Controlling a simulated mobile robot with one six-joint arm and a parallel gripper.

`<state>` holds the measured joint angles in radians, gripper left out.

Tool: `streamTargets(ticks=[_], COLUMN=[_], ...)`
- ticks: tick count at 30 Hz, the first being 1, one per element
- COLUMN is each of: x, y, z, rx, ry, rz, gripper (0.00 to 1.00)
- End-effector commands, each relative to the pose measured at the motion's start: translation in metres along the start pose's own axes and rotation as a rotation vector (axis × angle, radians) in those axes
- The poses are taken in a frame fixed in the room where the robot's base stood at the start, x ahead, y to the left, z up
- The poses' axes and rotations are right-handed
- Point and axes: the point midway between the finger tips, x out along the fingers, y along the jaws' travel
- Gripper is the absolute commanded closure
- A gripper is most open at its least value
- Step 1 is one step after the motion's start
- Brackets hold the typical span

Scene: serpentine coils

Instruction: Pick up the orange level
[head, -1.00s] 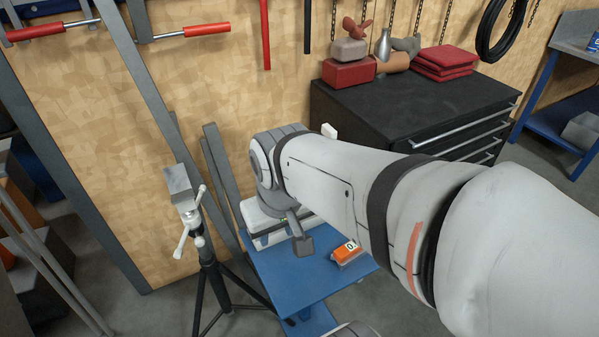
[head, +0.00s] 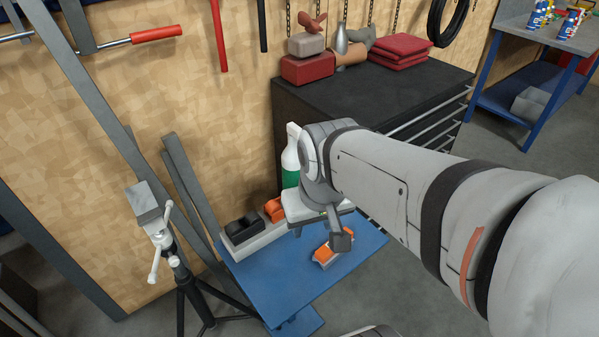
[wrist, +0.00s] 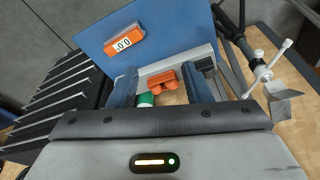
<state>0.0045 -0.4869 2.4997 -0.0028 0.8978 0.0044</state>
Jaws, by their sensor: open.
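The orange level (head: 322,256) lies on the blue table (head: 272,287), near its right part. In the head view one of my gripper's fingers covers part of it. In the wrist view the orange level (wrist: 125,41) shows whole, with a white display reading 0.0, at the upper left beyond the left finger. My gripper (wrist: 161,70) is open, with nothing held between its fingers. In the head view my gripper (head: 319,230) hangs above the table, close to the level; the exact gap cannot be told.
Another orange object (head: 273,209) and a black one (head: 243,228) sit on a pale base at the table's back. A white and green bottle (head: 291,158) stands behind my gripper. A tripod vise (head: 150,213) is at left. A black drawer cabinet (head: 380,95) stands behind.

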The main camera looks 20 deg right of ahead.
Motion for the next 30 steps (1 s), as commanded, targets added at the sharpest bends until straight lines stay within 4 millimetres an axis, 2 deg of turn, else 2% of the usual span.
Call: streamTargets(ticks=[1, 5, 9, 15, 18, 21, 24, 30], x=[0.006, 0.034, 0.086, 0.168, 0.201, 0.224, 0.237, 0.257], y=[0.002, 0.008, 0.033, 0.077, 0.095, 0.109, 0.116, 0.118], z=[-0.002, -0.016, -0.038, -0.061, -0.065, -0.067, -0.068, -0.064], rx=[0.021, 0.165, 0.416, 0.791, 0.937, 1.039, 1.098, 1.122], ry=[-0.008, -0.039, -0.093, -0.159, -0.183, -0.197, -0.207, -0.21], rz=[0.002, 0.014, 0.038, 0.082, 0.102, 0.117, 0.126, 0.13], gripper=[0.51, 0.41, 0.31, 0.31, 0.31, 0.31, 0.31, 0.31])
